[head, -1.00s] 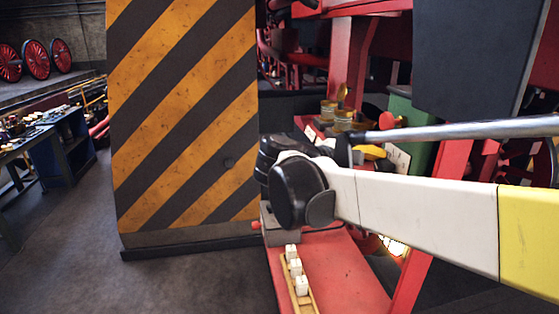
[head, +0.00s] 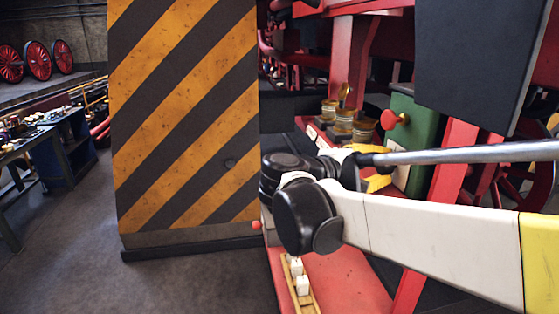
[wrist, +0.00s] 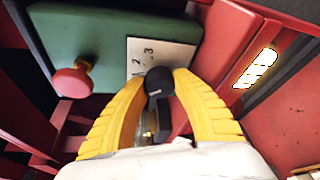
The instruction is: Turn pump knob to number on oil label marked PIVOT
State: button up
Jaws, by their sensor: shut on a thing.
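The green pump box (wrist: 95,45) carries a white dial plate (wrist: 165,55), with the numbers 2 and 3 showing and what looks like a 1. The black pump knob (wrist: 158,84) sits at the plate's lower edge. A short pale line shows on it, but I cannot tell which number it points at. My gripper (wrist: 160,78), with yellow fingers, is shut on the knob, one finger on each side. The green box also shows in the head view (head: 420,128), with the yellow fingers beside it. Several brass oil tins (head: 344,122) stand left of it; their labels are not readable.
A red button (wrist: 72,80) sticks out of the green box, left of my gripper. Red frame beams surround the box. A rack with white blocks (head: 302,284) lies on the red ledge below my arm. A striped pillar (head: 185,120) stands left.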

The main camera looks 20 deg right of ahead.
jog(key=shift+m+t+h+b, duration=0.3)
jog(key=shift+m+h+b, duration=0.1)
jog(key=shift+m, duration=0.8)
jog(key=o, duration=1.2)
jog(key=shift+d, duration=0.1)
jog(key=s+a, duration=0.1)
jog(key=a, duration=1.1)
jog(key=shift+s+r, duration=0.25)
jog(key=shift+r, duration=0.1)
